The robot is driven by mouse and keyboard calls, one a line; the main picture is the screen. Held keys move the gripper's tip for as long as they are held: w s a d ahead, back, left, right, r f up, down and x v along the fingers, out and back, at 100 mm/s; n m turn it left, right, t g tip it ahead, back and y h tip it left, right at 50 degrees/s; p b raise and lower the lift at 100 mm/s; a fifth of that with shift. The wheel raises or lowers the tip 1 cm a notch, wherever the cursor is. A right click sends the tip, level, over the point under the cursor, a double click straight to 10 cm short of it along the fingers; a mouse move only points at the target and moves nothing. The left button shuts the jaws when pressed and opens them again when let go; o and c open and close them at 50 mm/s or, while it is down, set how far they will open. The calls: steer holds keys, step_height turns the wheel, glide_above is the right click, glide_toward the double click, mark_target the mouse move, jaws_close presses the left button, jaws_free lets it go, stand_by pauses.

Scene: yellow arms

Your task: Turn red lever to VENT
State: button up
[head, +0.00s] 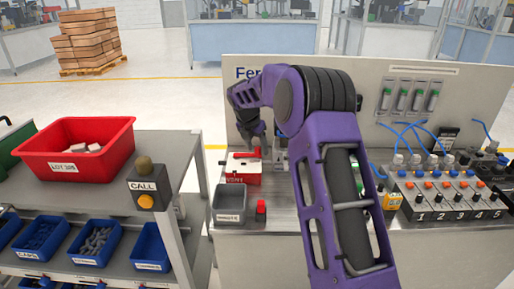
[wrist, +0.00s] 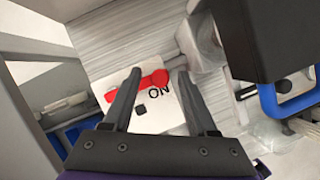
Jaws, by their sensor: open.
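The red lever (wrist: 150,82) sits on a white plate (wrist: 172,120) marked ON in the wrist view. In the head view it shows as a red piece (head: 245,155) on top of a red and white box (head: 238,178) with VENT on its front. My gripper (wrist: 159,74) is open, its two dark fingers spread over the plate with part of the lever visible between them. The left finger hides part of the lever; I cannot tell if it touches. In the head view my gripper (head: 254,140) is just above the box, pointing down.
A grey bin (head: 230,203) and a small red block (head: 261,208) stand in front of the box. A cart at left carries a red bin (head: 76,150) and a CALL button box (head: 146,187). A numbered valve panel (head: 448,195) is at right.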

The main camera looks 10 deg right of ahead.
jaws_close()
stand_by(1.4)
